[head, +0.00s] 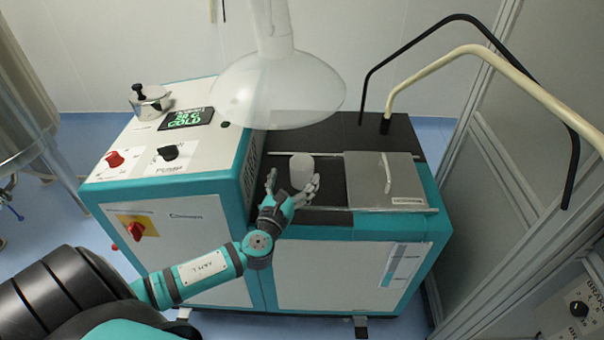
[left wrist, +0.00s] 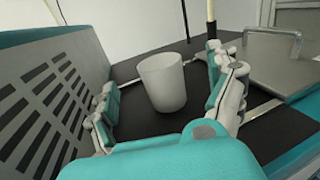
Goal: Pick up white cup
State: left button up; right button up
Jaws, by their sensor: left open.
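The white cup (head: 301,170) stands upright on the black top of the machine in the head view, left of the grey lidded plate. My left gripper (head: 293,187) is open at the near side of the cup, one finger to its left and the other to its right front. In the left wrist view the cup (left wrist: 163,82) stands between the spread fingers of the left gripper (left wrist: 170,105), with dark surface showing on both sides of it. The fingers look apart from the cup. My right gripper is not in view.
A raised white control box (head: 206,150) with knobs and a display stands close on the left. A clear dome (head: 278,90) hangs above and behind the cup. The grey lidded plate (head: 386,180) lies to the right, with bent black and cream tubes behind it.

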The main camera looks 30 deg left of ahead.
aim_at(298, 171)
pick_arm(q)
jog(key=x, duration=0.4)
jog(key=f+x, duration=0.1)
jog(key=x, duration=0.1)
jog(key=shift+w+a, duration=0.15)
jog(key=shift+a, duration=0.05)
jog(key=c, duration=1.2)
